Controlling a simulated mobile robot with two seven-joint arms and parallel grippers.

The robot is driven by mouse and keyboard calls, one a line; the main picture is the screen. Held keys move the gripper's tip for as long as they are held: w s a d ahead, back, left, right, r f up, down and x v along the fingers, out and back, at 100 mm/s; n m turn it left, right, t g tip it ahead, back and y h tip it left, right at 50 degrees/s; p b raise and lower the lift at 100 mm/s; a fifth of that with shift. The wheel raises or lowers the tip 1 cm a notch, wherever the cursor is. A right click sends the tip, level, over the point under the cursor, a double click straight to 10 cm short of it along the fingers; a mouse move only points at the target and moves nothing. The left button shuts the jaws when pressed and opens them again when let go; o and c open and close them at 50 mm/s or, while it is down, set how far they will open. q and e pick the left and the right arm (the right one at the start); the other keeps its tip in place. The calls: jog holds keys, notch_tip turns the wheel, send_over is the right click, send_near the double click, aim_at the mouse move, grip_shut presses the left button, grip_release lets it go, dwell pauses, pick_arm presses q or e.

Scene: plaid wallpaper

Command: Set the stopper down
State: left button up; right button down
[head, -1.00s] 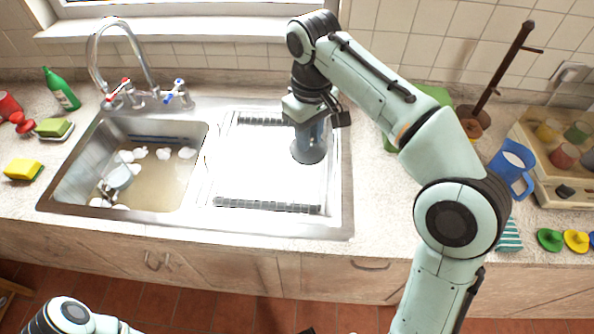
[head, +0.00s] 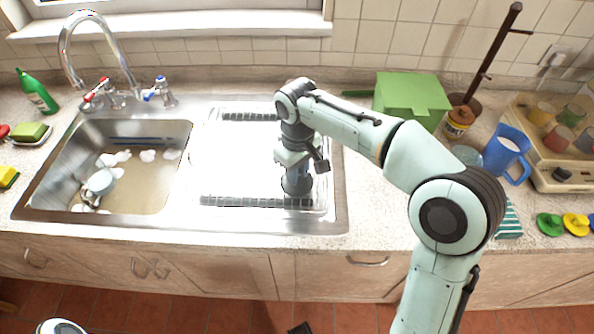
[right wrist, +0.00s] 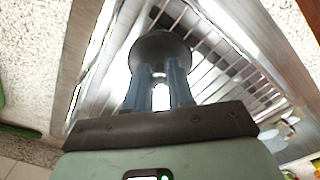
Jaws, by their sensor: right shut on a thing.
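The stopper is a dark, round, disc-like piece (right wrist: 160,50) at the fingertips in the right wrist view. It shows in the head view as a dark shape (head: 296,189) over the front right part of the sink's drainboard (head: 240,160). My right gripper (head: 297,176) points down and is shut on it; its two blue-grey fingers (right wrist: 160,85) are close together. Whether the stopper touches the drainboard I cannot tell. My left gripper is out of view; only a bit of my left arm shows at the bottom left.
The basin (head: 125,170) with cloudy water, foam and a cup lies left of the drainboard. A green box (head: 410,98), a jar (head: 458,122) and a blue jug (head: 507,150) stand to the right. The drainboard's left and middle are clear.

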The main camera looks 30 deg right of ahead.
jog(key=shift+f, duration=0.15)
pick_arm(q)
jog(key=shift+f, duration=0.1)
pick_arm(e)
jog(key=c, duration=1)
grip_release()
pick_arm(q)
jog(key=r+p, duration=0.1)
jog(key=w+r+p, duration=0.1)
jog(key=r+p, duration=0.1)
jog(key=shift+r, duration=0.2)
pick_arm(e)
notch_tip(320, 180, up, 12)
jog(key=shift+r, duration=0.2)
